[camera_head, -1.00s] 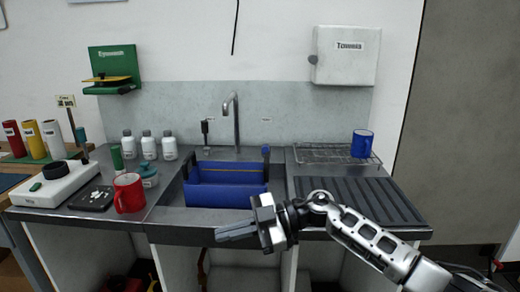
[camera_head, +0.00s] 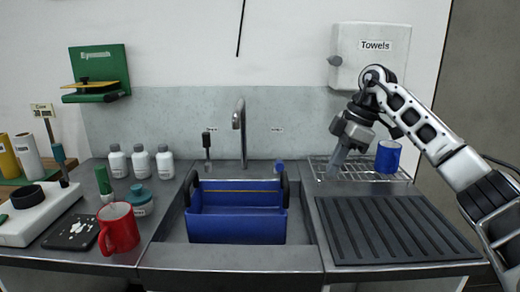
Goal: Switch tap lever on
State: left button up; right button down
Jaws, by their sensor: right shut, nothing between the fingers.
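The grey tap spout (camera_head: 241,130) stands upright behind the sink, curved at its top. A small black upright lever (camera_head: 207,142) stands to its left under a small label. A short blue knob (camera_head: 279,167) sits to the right of the spout under another label. My right gripper (camera_head: 336,168) is shut and empty, pointing down over the left part of the wire rack, to the right of the tap and apart from it. My left gripper is not in view.
A blue caddy (camera_head: 237,226) with dark handles fills much of the sink (camera_head: 305,230). A blue mug (camera_head: 388,157) stands on the wire rack (camera_head: 368,172) beside my gripper. A red mug (camera_head: 118,228) and white bottles (camera_head: 140,161) stand left. The ribbed drainer (camera_head: 390,230) is clear.

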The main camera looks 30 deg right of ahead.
aim_at(278, 165)
jog(key=i, duration=0.95)
